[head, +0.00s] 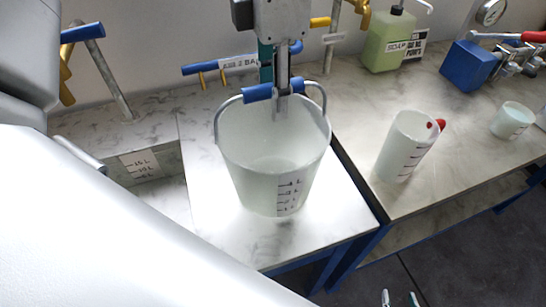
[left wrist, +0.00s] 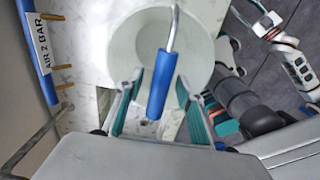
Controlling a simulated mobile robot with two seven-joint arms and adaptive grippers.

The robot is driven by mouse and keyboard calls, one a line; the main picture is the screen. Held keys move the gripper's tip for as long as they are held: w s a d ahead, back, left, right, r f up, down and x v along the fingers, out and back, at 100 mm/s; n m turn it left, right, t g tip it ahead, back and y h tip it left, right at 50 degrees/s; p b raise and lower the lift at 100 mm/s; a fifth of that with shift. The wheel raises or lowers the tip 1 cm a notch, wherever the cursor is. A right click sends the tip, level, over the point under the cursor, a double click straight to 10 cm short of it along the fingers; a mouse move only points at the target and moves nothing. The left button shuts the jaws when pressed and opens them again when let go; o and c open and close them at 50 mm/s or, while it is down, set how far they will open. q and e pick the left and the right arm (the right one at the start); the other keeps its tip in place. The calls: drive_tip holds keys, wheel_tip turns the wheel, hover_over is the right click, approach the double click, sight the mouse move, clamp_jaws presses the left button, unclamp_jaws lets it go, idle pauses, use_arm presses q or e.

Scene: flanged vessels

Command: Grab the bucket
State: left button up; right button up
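The bucket (head: 270,165) is translucent white with black level marks and stands upright on the left worktop. Its wire handle is raised and has a blue grip (head: 258,93). My left gripper (head: 275,100) comes down from above with its fingers on either side of the blue grip. In the left wrist view, the grip (left wrist: 162,85) lies between the teal finger pads, with gaps beside it, so the gripper looks open. The bucket (left wrist: 130,40) shows beyond it. My right gripper (head: 399,299) shows only its fingertips at the bottom edge of the head view, spread apart over the floor.
A measuring jug (head: 405,148) with a red handle and a small cup (head: 512,120) stand on the right bench. A green soap bottle (head: 388,42) and a blue block (head: 468,66) are behind. A blue air pipe (head: 215,66) runs behind the bucket. A recessed basin lies left.

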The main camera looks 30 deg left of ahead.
use_arm(q)
clamp_jaws()
drive_tip(key=shift+r, duration=0.2)
